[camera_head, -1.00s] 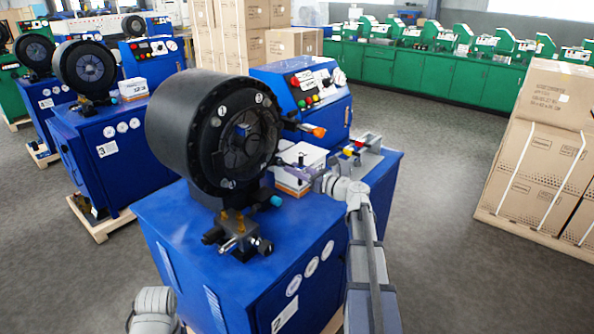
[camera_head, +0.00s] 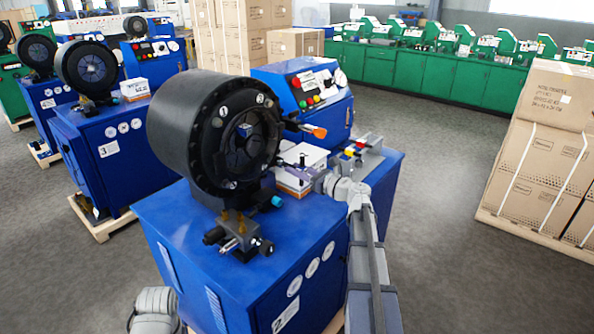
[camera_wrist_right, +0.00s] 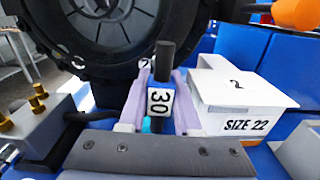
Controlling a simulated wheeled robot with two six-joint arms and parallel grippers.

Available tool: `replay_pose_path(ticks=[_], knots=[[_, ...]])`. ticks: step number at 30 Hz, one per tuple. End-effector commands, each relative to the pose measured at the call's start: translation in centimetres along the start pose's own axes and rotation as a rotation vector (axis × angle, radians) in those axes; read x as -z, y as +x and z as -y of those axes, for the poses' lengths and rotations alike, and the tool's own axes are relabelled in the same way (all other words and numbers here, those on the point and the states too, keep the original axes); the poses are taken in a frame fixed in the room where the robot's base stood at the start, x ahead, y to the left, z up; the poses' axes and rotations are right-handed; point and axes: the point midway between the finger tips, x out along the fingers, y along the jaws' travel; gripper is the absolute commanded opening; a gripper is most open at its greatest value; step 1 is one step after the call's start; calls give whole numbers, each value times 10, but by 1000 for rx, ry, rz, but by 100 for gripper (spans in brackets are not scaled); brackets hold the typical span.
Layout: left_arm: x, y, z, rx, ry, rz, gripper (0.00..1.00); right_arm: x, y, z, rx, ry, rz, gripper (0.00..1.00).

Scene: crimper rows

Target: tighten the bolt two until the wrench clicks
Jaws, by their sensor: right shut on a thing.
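The machine numbered 2 has a large black round head (camera_head: 205,128); numbered marks 1 and 3 show on its face. Bolt two cannot be made out clearly; a small mark, perhaps a 2, shows on the rim in the right wrist view (camera_wrist_right: 144,64). My right gripper (camera_head: 288,166) is at the lower right of this face. In the right wrist view its two pale purple fingers are shut on a dark tool (camera_wrist_right: 163,58) with a white label reading 30. The tool stands close in front of the rim; whether it touches a bolt is hidden. My left gripper is out of view.
A white box (camera_head: 302,160) marked SIZE 22 stands right beside the right gripper. An orange-tipped handle (camera_head: 318,132) sticks out above it. Brass-topped fittings (camera_head: 238,225) sit below the head. Stacked cartons (camera_head: 535,150) stand at the right, with free floor between.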

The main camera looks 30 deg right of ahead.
Motion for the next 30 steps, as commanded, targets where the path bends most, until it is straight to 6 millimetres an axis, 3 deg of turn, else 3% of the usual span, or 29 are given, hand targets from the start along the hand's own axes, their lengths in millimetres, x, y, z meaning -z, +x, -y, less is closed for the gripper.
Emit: replay_pose_path(ticks=[30], knots=[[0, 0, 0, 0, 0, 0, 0, 0, 22, 0, -1, 1, 1, 0]])
